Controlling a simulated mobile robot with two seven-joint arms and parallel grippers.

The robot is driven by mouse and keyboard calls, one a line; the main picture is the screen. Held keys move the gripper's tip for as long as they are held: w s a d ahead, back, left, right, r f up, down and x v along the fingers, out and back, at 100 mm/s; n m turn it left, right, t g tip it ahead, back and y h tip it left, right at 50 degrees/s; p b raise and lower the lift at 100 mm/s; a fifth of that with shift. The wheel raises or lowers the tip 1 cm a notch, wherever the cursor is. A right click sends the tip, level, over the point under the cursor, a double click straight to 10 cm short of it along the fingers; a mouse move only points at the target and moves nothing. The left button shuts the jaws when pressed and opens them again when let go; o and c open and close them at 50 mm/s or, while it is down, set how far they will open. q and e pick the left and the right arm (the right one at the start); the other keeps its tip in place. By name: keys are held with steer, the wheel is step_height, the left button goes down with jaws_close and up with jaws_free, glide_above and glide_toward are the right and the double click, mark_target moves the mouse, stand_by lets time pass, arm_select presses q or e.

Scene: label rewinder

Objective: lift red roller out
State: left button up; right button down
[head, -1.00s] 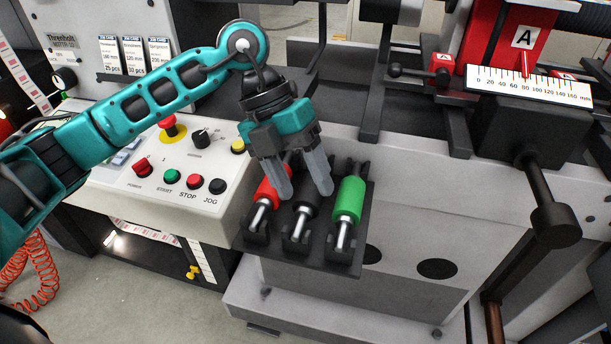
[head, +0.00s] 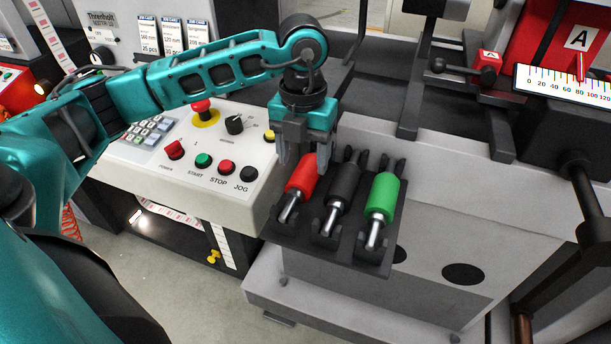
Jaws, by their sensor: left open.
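The red roller (head: 300,178) lies in the leftmost slot of a dark holder (head: 325,252) fixed to the machine's front. Its silver shaft end points toward me and rests in the holder's cradle. A black roller (head: 343,182) and a green roller (head: 383,195) lie in the slots to its right. My left gripper (head: 303,168) is open, pointing down at the upper part of the red roller, its fingers to either side of it. I cannot tell whether they touch it. My right gripper is not in view.
A control panel (head: 190,178) with buttons, a keypad and a red emergency stop (head: 202,107) stands left of the holder. A white ruler scale (head: 570,85) and red block (head: 545,35) are at the upper right. A machine handle (head: 590,200) juts out at right.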

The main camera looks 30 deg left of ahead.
mark_target(305, 168)
arm_select(q)
step_height(305, 168, down, 5)
steer(key=shift+w+d+r, duration=0.1)
steer(key=shift+r, duration=0.1)
steer(key=c, duration=1.1)
